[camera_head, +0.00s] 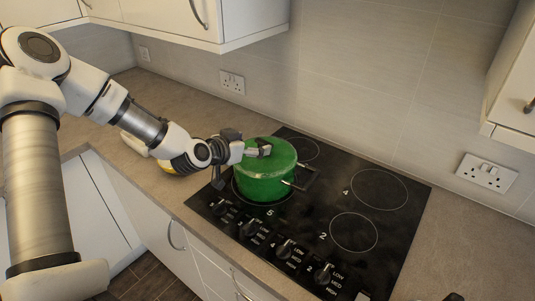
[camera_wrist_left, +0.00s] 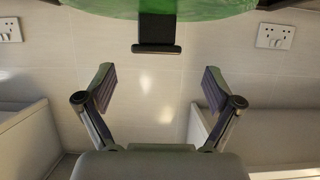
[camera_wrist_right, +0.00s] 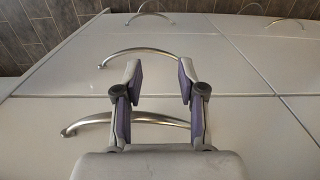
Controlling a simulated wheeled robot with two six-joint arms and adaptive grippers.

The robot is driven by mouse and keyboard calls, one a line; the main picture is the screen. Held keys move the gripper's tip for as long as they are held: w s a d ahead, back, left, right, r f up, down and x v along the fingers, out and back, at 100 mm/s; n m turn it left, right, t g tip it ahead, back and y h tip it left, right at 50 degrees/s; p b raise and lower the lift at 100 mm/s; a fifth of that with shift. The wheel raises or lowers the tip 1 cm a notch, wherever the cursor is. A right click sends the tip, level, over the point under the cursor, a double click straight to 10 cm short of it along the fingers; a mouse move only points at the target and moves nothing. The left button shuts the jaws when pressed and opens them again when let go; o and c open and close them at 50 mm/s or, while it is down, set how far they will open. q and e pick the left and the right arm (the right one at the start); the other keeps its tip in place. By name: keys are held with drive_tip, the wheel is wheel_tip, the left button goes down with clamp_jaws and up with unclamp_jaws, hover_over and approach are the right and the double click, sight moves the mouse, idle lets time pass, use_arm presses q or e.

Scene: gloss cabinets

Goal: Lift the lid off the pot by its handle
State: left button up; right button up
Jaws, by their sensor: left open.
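A green pot (camera_head: 265,185) with a green lid (camera_head: 270,151) on it stands upright on the left part of the hob. A dark side handle (camera_head: 306,179) sticks out on its right. My left gripper (camera_head: 262,149) is at the lid's upper left and hides part of its top, including the lid's handle. In the left wrist view the gripper (camera_wrist_left: 160,88) is open and empty. Green surface (camera_wrist_left: 200,8) and a dark handle-like piece (camera_wrist_left: 158,35) lie beyond its fingertips; I cannot tell which handle. My right gripper (camera_wrist_right: 160,82) is open and empty, facing cabinet fronts.
The black hob (camera_head: 305,225) has free rings on the right and knobs along its front edge. Wall cabinets (camera_head: 205,22) hang above.

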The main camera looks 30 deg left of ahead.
sight(265, 141)
use_arm(q)
drive_tip(key=x, duration=0.6)
drive_tip(key=shift+d+f+p, duration=0.2)
drive_tip(key=shift+d+p, duration=0.1)
drive_tip(key=shift+s+r, duration=0.15)
drive_tip(key=shift+s, duration=0.15)
drive_tip(key=shift+s+a, duration=0.1)
drive_tip(key=c, duration=1.7)
drive_tip(key=shift+r, duration=0.15)
